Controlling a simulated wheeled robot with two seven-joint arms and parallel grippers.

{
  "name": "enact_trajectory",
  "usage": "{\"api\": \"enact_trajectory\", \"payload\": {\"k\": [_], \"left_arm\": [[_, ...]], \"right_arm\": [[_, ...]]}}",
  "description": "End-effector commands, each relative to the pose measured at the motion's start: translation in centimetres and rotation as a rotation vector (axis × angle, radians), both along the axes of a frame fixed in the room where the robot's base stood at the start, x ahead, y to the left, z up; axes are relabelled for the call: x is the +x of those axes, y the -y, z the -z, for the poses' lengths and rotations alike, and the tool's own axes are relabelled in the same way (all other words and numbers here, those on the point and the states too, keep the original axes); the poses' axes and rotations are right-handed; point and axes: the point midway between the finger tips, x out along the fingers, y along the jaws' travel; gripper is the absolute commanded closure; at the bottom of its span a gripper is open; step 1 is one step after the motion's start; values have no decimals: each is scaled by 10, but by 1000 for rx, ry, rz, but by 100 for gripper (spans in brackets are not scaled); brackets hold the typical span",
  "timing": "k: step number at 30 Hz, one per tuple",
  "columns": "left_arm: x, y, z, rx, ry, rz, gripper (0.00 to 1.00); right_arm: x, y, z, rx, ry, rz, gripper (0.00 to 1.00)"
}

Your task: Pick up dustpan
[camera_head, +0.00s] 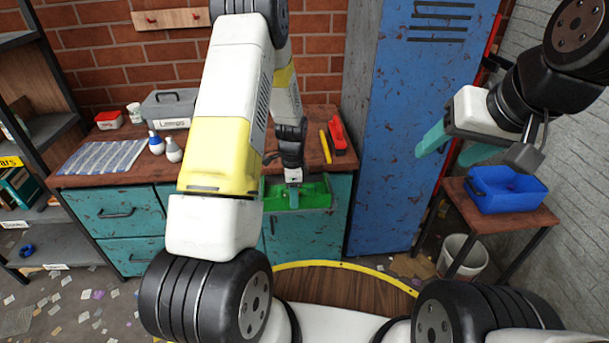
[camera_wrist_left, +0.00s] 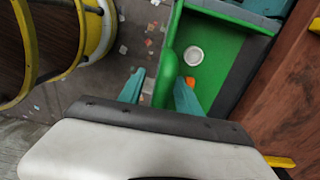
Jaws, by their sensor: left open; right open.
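A green pan-like thing with a raised edge (camera_head: 316,193) is at the cabinet's front, below the wooden top; I cannot tell for sure if it is the dustpan or a drawer lining. It also shows in the left wrist view (camera_wrist_left: 212,32), with a white round thing (camera_wrist_left: 193,56) and a small orange piece in it. My left gripper (camera_head: 293,198) is open at the green thing. In the left wrist view my left gripper (camera_wrist_left: 160,88) has its teal fingers on either side of the green edge; contact is unclear. My right gripper (camera_head: 452,146) is open and empty at the right.
A red thing (camera_head: 337,132) and a yellow bar (camera_head: 325,146) lie on the wooden top. A grey box, bottles and a cloth stand left. A blue locker (camera_head: 405,110) is at the right. A blue bin (camera_head: 506,190) sits on a small table. Scraps litter the floor.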

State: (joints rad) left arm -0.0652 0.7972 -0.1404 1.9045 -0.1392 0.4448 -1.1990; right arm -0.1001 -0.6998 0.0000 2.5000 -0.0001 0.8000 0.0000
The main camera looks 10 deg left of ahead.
Motion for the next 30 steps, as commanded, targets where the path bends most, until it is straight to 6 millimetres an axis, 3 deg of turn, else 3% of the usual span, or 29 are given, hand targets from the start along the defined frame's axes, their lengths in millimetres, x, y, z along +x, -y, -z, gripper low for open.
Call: {"api": "enact_trajectory", "payload": {"k": [3,10,16,30], "left_arm": [[0,0,9,0,1,0,60],[0,0,9,0,1,-1,60],[0,0,9,0,1,-1,99],[1,0,6,0,3,-1,100]], "right_arm": [[0,0,0,0,0,0,41],[0,0,0,0,0,0,41],[0,0,0,0,0,0,41],[0,0,0,0,0,0,41]]}}
